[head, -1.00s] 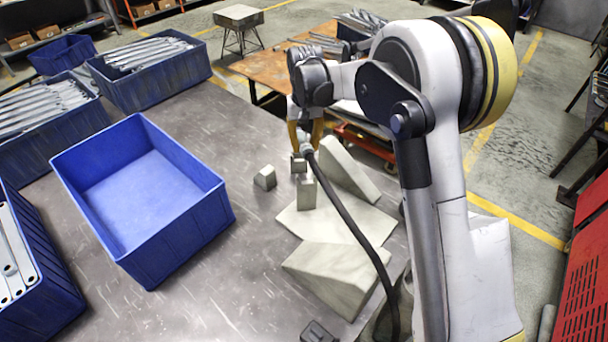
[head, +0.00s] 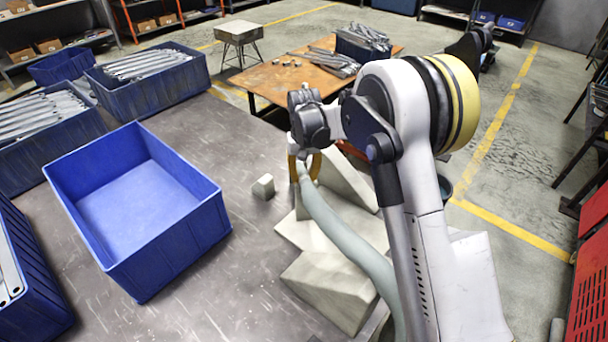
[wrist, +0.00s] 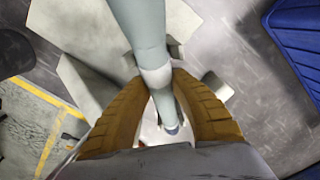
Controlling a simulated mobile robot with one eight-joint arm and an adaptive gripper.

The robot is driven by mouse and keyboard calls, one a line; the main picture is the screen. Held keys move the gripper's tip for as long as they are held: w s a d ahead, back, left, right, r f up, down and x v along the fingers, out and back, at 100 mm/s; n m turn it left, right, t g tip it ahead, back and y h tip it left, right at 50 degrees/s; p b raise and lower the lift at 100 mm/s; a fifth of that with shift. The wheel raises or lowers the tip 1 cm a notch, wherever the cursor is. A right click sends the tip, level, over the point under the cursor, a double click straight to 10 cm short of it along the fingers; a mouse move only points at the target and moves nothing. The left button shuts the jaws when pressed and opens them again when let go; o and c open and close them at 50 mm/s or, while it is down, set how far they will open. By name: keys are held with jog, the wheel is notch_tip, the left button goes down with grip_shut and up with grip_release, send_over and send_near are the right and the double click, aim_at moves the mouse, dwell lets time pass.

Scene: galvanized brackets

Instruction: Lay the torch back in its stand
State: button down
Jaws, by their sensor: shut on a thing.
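The torch (wrist: 155,77) is a pale grey-green tube with a white collar. My gripper (wrist: 158,85) has its two orange fingers closed around it near that collar. In the head view, my gripper (head: 305,165) is low over the pale grey blocks, and a thick pale hose (head: 350,240) runs from it down toward the bottom of the picture. I take the pale plate (head: 300,232) and its small post (head: 301,207) under the gripper for the stand. The post is partly hidden by the hose and gripper, and I cannot tell whether the torch touches it.
A pale wedge block (head: 330,290) lies in front and another (head: 348,185) stands behind. A small cube (head: 263,187) sits to the left. An empty blue bin (head: 180,240) stands farther left, with bare tabletop (head: 235,290) between it and the blocks.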

jog(key=c, duration=1.2)
grip_release()
jog(key=shift+f, duration=0.1)
jog(key=r+p, duration=0.2)
jog(key=r, duration=0.3)
jog(key=r+p, duration=0.2)
jog(key=r, duration=0.3)
jog(key=shift+w+a+r, duration=0.1)
jog(key=shift+w+r, duration=0.1)
jog(key=shift+r, duration=0.2)
jog(key=s+d+r+t, duration=0.2)
jog(key=s+d+r, duration=0.2)
jog(key=s+r, duration=0.3)
jog(key=s+d+r+t, duration=0.2)
jog(key=s+d+r, duration=0.3)
jog(key=s+r, duration=0.3)
jog(key=s+d+t, duration=0.1)
jog(key=s, duration=0.4)
jog(key=s+d+f+t, duration=0.1)
jog(key=s+d, duration=0.1)
jog(key=s, duration=0.3)
jog(key=s+d+f+t, duration=0.1)
jog(key=s, duration=0.5)
jog(key=shift+d+f+m, duration=0.15)
jog(key=shift+d+m, duration=0.2)
jog(key=shift+m, duration=0.05)
